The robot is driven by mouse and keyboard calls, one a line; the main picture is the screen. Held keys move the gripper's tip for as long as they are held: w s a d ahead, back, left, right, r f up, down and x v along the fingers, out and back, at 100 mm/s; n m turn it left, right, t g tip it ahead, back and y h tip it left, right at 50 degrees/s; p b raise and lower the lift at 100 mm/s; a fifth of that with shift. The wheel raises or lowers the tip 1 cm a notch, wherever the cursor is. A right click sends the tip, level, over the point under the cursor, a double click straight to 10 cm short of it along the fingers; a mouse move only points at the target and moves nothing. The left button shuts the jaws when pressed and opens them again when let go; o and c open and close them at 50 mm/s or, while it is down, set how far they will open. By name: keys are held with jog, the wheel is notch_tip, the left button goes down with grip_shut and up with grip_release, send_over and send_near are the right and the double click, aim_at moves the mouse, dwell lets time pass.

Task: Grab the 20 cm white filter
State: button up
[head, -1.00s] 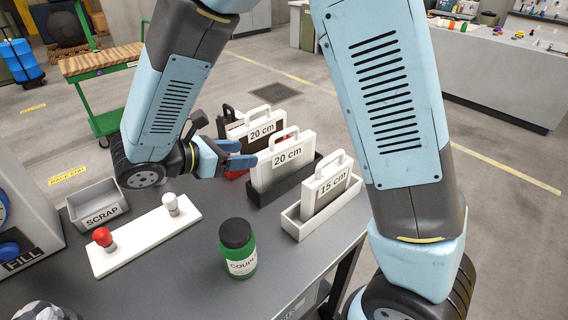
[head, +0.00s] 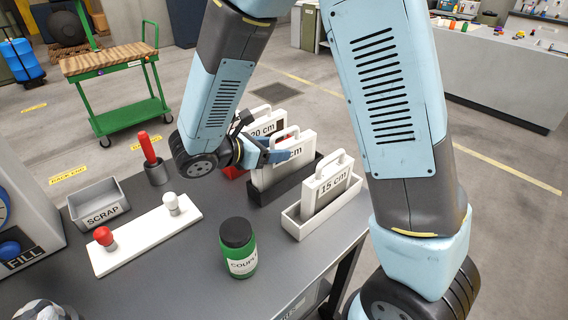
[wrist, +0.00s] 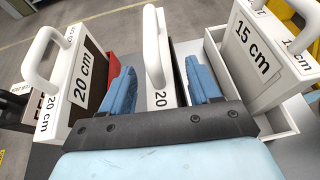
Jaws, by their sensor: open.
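The white 20 cm filter (head: 300,163) stands upright in a black holder (head: 291,189) on the table, with its looped handle on top. In the wrist view this filter (wrist: 160,97) and its handle rise between the two blue fingers. My gripper (head: 283,156) is open, with one finger on each side of the filter's upper part; in the head view a finger covers part of its label. In the wrist view my gripper (wrist: 160,84) shows a gap to the left finger; contact on the right cannot be told.
Another 20 cm filter (wrist: 84,75), with a dark face, stands close on the left in a red holder. A 15 cm filter (head: 328,188) stands in a white holder (head: 303,224). A green jar (head: 238,255), red-and-white knob board (head: 140,238) and scrap bin (head: 98,204) share the table.

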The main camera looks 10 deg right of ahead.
grip_shut()
dwell(0.6)
